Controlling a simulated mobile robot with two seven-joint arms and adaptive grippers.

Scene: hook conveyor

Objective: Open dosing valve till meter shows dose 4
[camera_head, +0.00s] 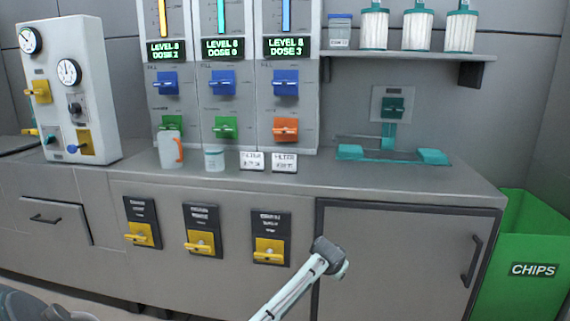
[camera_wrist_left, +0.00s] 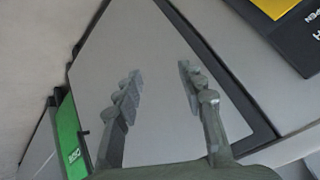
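Three dosing columns stand on the counter. Their displays read level 8 with dose 2 (camera_head: 166,50), dose 0 (camera_head: 222,48) and, seemingly, dose 3 (camera_head: 286,46). Each has a blue fill valve above, such as the right one (camera_head: 286,82). Below are a green valve at left (camera_head: 171,125), a green valve in the middle (camera_head: 224,127) and an orange valve at right (camera_head: 285,129). An arm, apparently my left, ends in front of the cabinet; its fingers cannot be made out there. In the left wrist view my left gripper (camera_wrist_left: 157,88) is open and empty, facing the cabinet door. My right gripper is out of view.
Yellow valves (camera_head: 270,250) line the cabinet front. A jug (camera_head: 171,150), a small jar (camera_head: 214,160) and filter cards (camera_head: 284,162) stand before the columns. A gauge panel (camera_head: 70,90) is at left. The green chips bin (camera_head: 520,290) is at right.

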